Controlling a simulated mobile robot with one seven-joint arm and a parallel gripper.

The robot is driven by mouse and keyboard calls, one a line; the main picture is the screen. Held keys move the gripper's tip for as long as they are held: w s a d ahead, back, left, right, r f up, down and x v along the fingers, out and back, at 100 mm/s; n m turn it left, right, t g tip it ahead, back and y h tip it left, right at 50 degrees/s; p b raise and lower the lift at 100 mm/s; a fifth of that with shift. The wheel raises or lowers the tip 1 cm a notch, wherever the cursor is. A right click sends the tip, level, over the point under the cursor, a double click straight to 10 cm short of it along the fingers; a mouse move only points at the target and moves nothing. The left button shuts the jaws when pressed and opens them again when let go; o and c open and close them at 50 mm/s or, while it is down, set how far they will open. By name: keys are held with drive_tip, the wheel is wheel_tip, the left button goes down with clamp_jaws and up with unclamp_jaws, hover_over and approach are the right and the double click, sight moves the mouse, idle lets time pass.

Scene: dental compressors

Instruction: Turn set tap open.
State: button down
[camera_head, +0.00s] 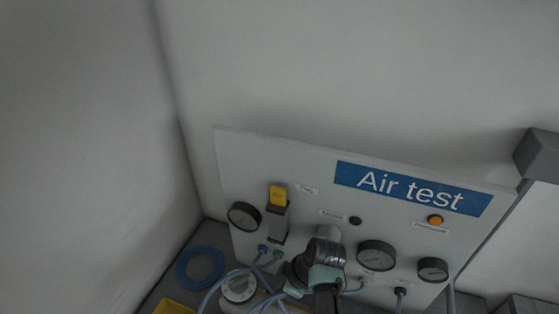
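A pale panel (300,160) headed "Air test" stands against the wall. I cannot tell for sure which part on it is the set tap, as the small labels are unreadable. My arm, dark with mint-green joints, covers the panel's lower middle. The dark end of my arm, with my gripper (326,248), is in front of the panel near a light grey round part (327,233). The fingers are not discernible, so neither their opening nor any contact shows. A yellow-topped grey unit (278,196) is on the panel's left side.
The panel carries a left gauge (244,216), a larger gauge (376,256), a right gauge (433,269), a dark button (355,221) and an orange button (435,219). A blue coiled hose (181,270) lies at left. Loose hoses run beside my arm. The wall above is clear.

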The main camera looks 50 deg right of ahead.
idle(0.4)
drive_tip(key=c, duration=0.8)
unclamp_jaws()
drive_tip(key=shift+c, duration=0.2)
drive_tip(key=shift+r, duration=0.1)
drive_tip(key=b+v, duration=0.1)
drive_tip(key=v, duration=1.1)
drive_tip(key=shift+r+b, duration=0.3)
drive_tip(key=shift+r, duration=0.05)
drive_tip(key=shift+d, duration=0.1)
